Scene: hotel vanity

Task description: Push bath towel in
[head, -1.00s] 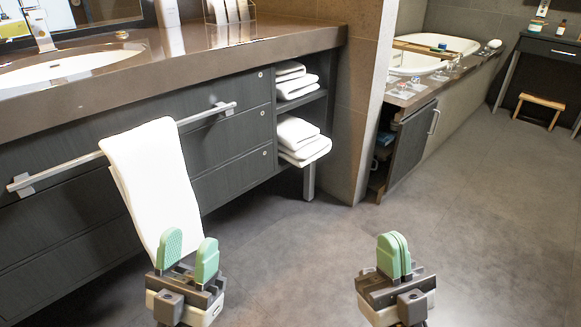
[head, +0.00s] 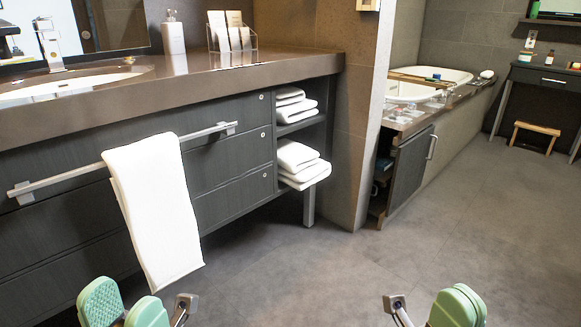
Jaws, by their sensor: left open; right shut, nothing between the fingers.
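White folded towels lie in the open shelf unit (head: 328,135) at the right end of the vanity. An upper stack (head: 293,104) lies on the upper shelf. On the lower shelf, the bottom towel (head: 308,175) of the lower stack juts out past the shelf front, with other folded towels (head: 295,155) on top of it. Another white towel (head: 155,210) hangs over the rail on the drawers. My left gripper (head: 124,308) is open and empty at the bottom left. My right gripper (head: 458,306) is shut and empty at the bottom right. Both are apart from the towels.
The vanity counter (head: 200,82) overhangs the shelves, and a metal leg (head: 309,205) stands below them. A cabinet door (head: 412,172) stands ajar by the bathtub (head: 440,78). A small stool (head: 537,129) is at the far right. The floor (head: 330,275) ahead is clear.

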